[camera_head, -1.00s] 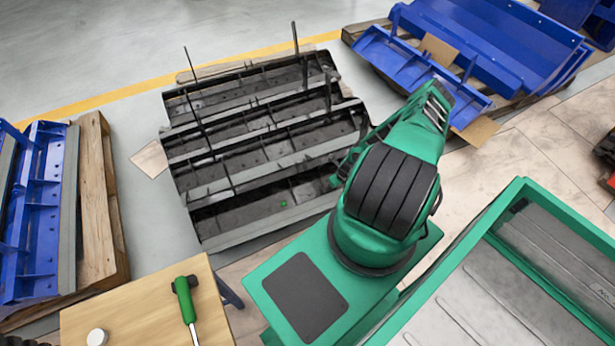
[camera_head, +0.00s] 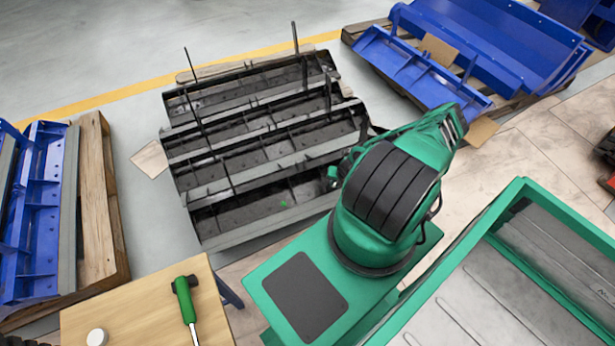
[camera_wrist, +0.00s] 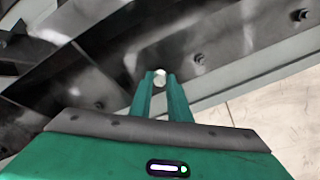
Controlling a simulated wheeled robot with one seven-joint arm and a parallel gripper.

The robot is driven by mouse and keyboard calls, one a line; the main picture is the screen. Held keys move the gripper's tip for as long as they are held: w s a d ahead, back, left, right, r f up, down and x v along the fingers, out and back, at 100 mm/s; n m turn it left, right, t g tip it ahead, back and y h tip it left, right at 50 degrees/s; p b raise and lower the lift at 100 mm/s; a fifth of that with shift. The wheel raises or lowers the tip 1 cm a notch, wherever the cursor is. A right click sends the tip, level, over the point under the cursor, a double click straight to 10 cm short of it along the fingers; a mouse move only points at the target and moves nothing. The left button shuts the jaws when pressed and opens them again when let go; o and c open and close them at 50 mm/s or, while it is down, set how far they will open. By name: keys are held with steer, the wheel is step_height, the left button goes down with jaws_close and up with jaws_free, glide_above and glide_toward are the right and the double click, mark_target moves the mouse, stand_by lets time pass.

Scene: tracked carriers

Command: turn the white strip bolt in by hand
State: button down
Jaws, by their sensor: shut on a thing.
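In the wrist view, my gripper (camera_wrist: 160,82) has its two green fingers closed on the sides of a small pale round bolt head, the white strip bolt (camera_wrist: 160,75). The bolt's head shows between the fingertips, against a dark metal strip of the carrier. Its shank is hidden, so I cannot tell how deep it sits. In the head view, my gripper (camera_head: 331,179) is small, at the right end of the black tracked carrier (camera_head: 262,150); the bolt cannot be made out there.
Other dark bolts (camera_wrist: 199,58) stand along the carrier's plate. Thin upright rods (camera_head: 196,95) rise from the carrier. A wooden table (camera_head: 130,308) at lower left holds a green-handled tool (camera_head: 187,305) and a white round piece (camera_head: 97,337). Blue parts (camera_head: 425,72) lie on pallets either side.

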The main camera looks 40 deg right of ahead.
steer(key=m, duration=0.4)
steer(key=shift+s, duration=0.1)
steer(key=c, duration=1.8)
jaws_free()
